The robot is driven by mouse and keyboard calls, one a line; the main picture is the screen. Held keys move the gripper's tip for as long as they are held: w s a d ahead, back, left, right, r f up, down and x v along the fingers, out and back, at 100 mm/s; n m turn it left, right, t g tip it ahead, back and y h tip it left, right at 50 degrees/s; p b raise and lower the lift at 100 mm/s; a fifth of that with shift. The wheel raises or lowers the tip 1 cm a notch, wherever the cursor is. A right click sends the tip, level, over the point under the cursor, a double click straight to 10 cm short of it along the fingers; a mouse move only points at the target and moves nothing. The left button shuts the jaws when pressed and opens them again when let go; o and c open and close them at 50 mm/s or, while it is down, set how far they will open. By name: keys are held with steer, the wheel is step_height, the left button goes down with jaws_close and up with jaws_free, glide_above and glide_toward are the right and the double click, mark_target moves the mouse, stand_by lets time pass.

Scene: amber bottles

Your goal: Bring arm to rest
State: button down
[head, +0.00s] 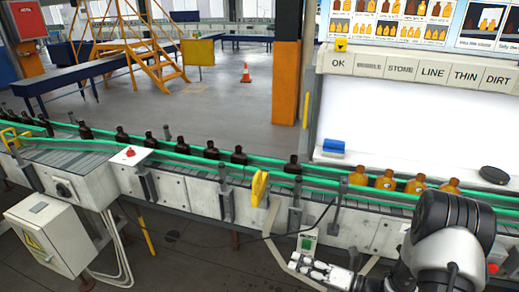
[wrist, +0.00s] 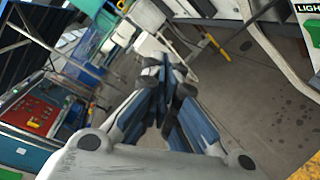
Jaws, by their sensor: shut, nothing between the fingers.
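My gripper (head: 300,262) is low in front of the conveyor in the head view, reaching left from my arm at the lower right. In the wrist view my gripper (wrist: 168,72) has its fingers together with nothing between them. It points over the floor, apart from the bottles. Several amber bottles (head: 386,180) stand on the conveyor (head: 330,181) at the right. Several darker bottles (head: 239,155) stand spaced along it to the left.
A yellow handle-like part (head: 259,188) and a box with a green button (head: 307,242) are on the conveyor's near side, the box close to my gripper. A grey cabinet (head: 55,232) stands at the lower left. A whiteboard (head: 420,125) with label tags is behind the conveyor.

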steer(key=s+a+r+n+g+h, duration=0.2)
steer(key=s+a+r+n+g, duration=0.25)
steer(key=s+r+n, duration=0.4)
steer(key=s+a+r+n+g+h, duration=0.25)
steer(key=s+r+n+g, duration=0.3)
steer(key=n, duration=0.55)
steer(key=s+d+r+n+t+h, duration=0.3)
steer(key=s+d+r+n+h, duration=0.1)
steer(key=n, duration=0.4)
steer(key=s+d+r+n+t+h, duration=0.2)
steer(key=s+d+r+n+h, duration=0.2)
steer(key=s+n, duration=0.3)
steer(key=shift+s+d+r+n+t+h, duration=0.35)
steer(key=shift+d+n+h, duration=0.25)
steer(key=shift+n+h, duration=0.35)
